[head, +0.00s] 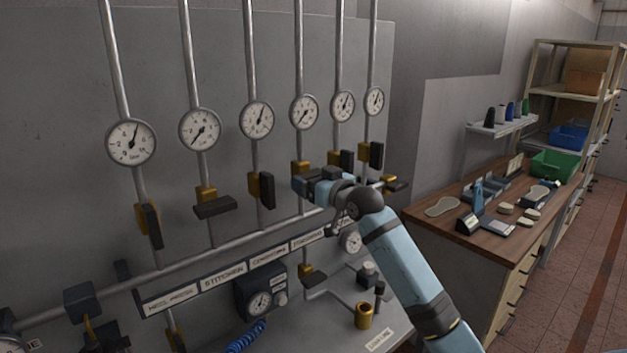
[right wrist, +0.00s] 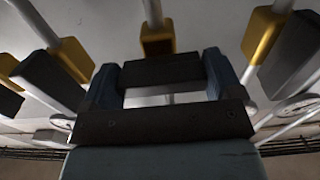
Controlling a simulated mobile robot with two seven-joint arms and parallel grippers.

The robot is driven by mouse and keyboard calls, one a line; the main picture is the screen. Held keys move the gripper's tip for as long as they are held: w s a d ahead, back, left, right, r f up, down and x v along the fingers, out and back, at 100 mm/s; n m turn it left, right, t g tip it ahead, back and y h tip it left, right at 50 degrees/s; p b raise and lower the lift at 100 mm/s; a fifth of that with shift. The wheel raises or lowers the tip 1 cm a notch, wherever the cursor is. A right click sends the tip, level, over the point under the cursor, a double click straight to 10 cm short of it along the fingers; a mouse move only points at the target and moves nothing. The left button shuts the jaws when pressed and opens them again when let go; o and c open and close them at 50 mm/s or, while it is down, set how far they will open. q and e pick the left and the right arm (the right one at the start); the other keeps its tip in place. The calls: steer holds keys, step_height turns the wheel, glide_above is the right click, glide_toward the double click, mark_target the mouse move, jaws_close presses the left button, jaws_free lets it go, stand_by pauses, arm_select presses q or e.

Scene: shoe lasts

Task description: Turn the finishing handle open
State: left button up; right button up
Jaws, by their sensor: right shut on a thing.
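A row of gauges and pipes on the grey panel carries gold valves with dark handles. My right gripper (head: 304,184) is at the fourth valve from the left, just below its gold body (head: 299,168); this column appears to match the blurred fourth label (head: 308,240). In the right wrist view my gripper (right wrist: 160,82) has its two blue fingers on either side of the dark handle (right wrist: 160,71), under the gold valve body (right wrist: 156,40). It is shut on this handle. The head view mostly hides the handle. My left gripper is not in view.
Neighbouring handles stand close: the third (head: 267,190) lies along its pipe, the second (head: 215,206) across, and the fifth (head: 347,159) along. A label strip (head: 225,270) runs below. A wooden workbench (head: 480,232) with tools stands at right.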

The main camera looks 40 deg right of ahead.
steer(key=n, duration=0.3)
steer(key=n+p, duration=0.1)
steer(key=n, duration=0.2)
steer(key=shift+d+r, duration=0.15)
steer(key=n+p, duration=0.2)
steer(key=n, duration=0.3)
steer(key=shift+r, duration=0.1)
steer(key=n, duration=0.5)
steer(key=shift+n, duration=0.8)
